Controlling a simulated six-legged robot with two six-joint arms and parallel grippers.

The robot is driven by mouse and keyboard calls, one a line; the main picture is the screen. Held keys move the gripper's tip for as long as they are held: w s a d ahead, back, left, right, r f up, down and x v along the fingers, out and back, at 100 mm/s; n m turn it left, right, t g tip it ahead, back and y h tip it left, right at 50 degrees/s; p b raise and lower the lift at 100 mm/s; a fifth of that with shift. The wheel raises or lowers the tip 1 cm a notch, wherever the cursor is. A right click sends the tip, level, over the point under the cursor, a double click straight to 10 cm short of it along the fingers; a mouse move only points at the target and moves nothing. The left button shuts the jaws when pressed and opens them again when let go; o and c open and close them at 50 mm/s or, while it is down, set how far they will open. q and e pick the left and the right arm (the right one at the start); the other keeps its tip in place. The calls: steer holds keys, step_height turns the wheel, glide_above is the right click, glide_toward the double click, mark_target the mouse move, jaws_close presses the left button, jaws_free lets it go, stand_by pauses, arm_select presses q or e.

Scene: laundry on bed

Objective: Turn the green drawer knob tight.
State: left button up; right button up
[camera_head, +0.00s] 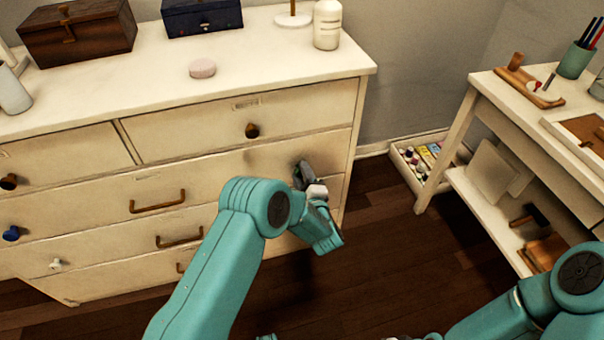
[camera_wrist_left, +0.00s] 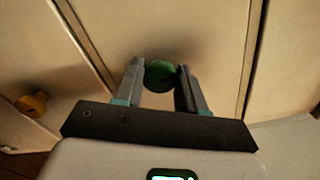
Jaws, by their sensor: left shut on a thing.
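The green drawer knob (camera_wrist_left: 160,73) shows in the left wrist view, on the cream drawer front (camera_wrist_left: 205,40). It sits between the two fingertips of my left gripper (camera_wrist_left: 161,82), which is shut on it. In the head view my left gripper (camera_head: 303,176) is against the right part of the dresser's second drawer row, and it hides the knob there. The right gripper is not visible in the head view; only part of my right arm shows at the lower right.
The cream dresser (camera_head: 300,46) carries a wooden box (camera_head: 77,32), a dark blue box (camera_head: 201,17), a white bottle (camera_head: 327,25) and a pink round thing (camera_head: 203,68). A side table (camera_head: 480,95) stands right, near a floor tray (camera_head: 404,172). Dark floor between is clear.

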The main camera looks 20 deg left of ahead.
arm_select(q)
steer(key=shift+a+m, duration=0.1)
steer(key=shift+m, duration=0.3)
steer(key=o, duration=1.1)
steer(key=shift+c, duration=0.2)
steer(key=p+v, duration=0.3)
steer(key=v, duration=1.3)
steer(key=shift+s, duration=0.15)
